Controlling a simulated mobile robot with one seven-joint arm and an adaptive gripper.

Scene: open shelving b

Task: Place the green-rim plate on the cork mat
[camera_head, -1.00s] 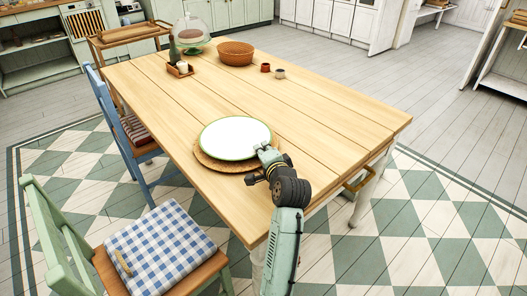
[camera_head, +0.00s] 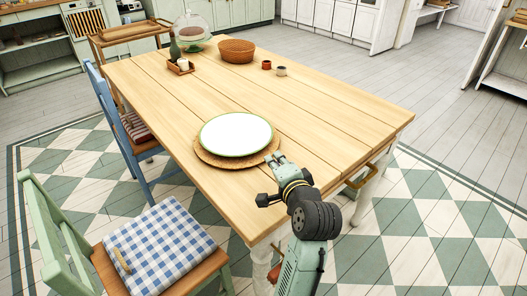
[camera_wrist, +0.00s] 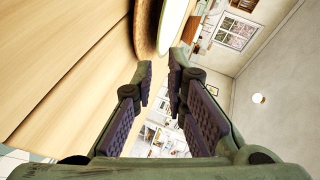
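The green-rim plate (camera_head: 237,134), white with a thin green edge, lies on the round cork mat (camera_head: 205,157) on the wooden table. The mat's rim shows around the plate's left, lower and right sides. My gripper (camera_head: 275,159) is at the mat's near right edge, apart from the plate. In the wrist view, the plate (camera_wrist: 175,28) and the mat (camera_wrist: 146,28) show at the top, beyond the fingertips. The fingers of my gripper (camera_wrist: 160,75) are spread with an empty gap between them.
The table (camera_head: 320,110) is clear to the right of the plate. A wicker basket (camera_head: 237,51), two small cups (camera_head: 281,71), a small tray (camera_head: 180,69) and a glass dome (camera_head: 190,28) stand at the far end. Chairs line the left and near sides.

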